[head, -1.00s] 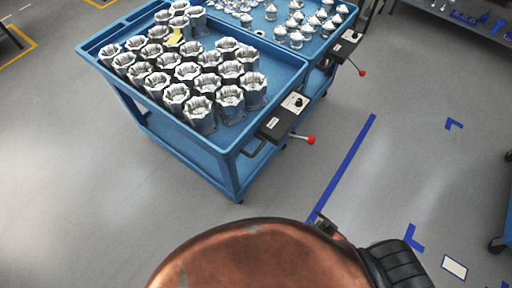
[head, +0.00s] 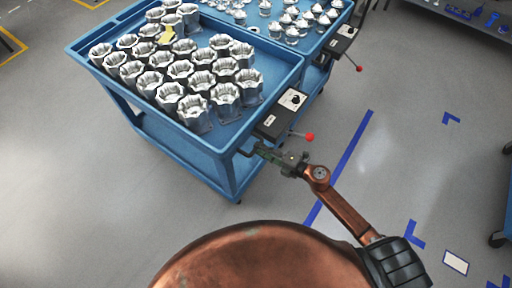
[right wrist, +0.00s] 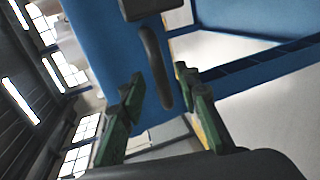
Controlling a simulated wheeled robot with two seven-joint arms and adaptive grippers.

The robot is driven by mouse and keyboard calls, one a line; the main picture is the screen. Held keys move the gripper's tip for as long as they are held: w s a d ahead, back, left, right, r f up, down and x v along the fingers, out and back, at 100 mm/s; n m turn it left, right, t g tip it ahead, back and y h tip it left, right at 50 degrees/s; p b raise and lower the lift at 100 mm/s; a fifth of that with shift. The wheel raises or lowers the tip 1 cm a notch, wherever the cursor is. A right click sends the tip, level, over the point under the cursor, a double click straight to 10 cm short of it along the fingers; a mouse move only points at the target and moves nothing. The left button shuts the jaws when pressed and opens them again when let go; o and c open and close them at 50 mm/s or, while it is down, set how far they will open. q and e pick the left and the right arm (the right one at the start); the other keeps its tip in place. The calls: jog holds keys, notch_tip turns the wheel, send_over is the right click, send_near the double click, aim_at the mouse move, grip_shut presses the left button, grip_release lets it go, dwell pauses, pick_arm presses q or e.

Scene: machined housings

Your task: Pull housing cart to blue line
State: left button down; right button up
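The blue housing cart (head: 215,165) stands at the upper left in the head view, loaded with several silver machined housings (head: 195,110). Its black handle (head: 247,146) sticks out at the near right corner, below a control box with a red-knobbed lever (head: 309,137). My right gripper (head: 262,150) is at that handle. In the right wrist view the handle (right wrist: 155,70) lies between the two green fingers of my right gripper (right wrist: 165,95), which stand apart with gaps at both sides. The blue line (head: 340,165) runs along the floor to the right of the cart. My left gripper is out of view.
A second blue cart (head: 318,45) with small silver parts stands directly behind. Blue corner marks (head: 414,236) and a white floor label (head: 455,263) lie at the right.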

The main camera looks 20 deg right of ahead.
jog(key=shift+x, duration=1.5)
grip_shut()
